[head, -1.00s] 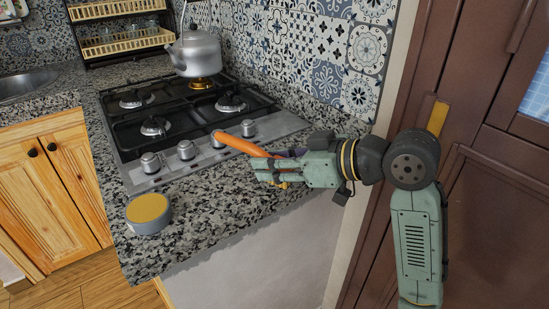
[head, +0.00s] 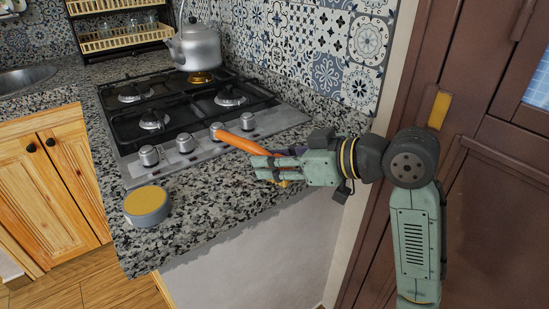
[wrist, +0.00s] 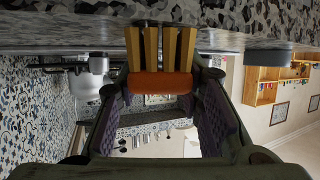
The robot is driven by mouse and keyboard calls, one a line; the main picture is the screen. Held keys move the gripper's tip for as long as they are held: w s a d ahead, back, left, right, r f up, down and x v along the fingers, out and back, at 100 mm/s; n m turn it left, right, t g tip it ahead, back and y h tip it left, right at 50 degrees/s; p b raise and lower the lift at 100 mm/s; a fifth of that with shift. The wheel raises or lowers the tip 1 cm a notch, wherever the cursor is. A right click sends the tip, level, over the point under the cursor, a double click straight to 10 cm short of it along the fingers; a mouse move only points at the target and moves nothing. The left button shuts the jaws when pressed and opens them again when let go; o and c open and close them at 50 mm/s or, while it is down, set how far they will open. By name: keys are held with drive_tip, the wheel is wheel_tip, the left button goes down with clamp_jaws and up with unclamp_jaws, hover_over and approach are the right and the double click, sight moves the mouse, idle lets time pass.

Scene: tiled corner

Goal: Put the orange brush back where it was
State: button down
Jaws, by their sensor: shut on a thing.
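The orange brush (head: 241,143) is held in my gripper (head: 276,168), over the granite counter near its front right edge. Its long orange end points left and slightly away, towards the stove knobs. In the wrist view, the orange piece (wrist: 160,85) lies crosswise between the fingers of my gripper (wrist: 160,97), with several tan strips beside it. My gripper is shut on the brush. The fingers hide part of it in the head view. I cannot tell whether the brush touches the counter.
A grey round container with a yellow top (head: 147,205) stands at the counter's front left. The gas stove (head: 184,150) lies behind, with a kettle (head: 197,48) on its back burner. The tiled wall (head: 325,55) is close behind the arm. Bare counter (head: 205,195) lies between container and gripper.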

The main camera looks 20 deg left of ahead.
drive_tip(key=shift+f, duration=0.25)
drive_tip(key=c, duration=1)
unclamp_jaws()
drive_tip(key=shift+c, duration=0.2)
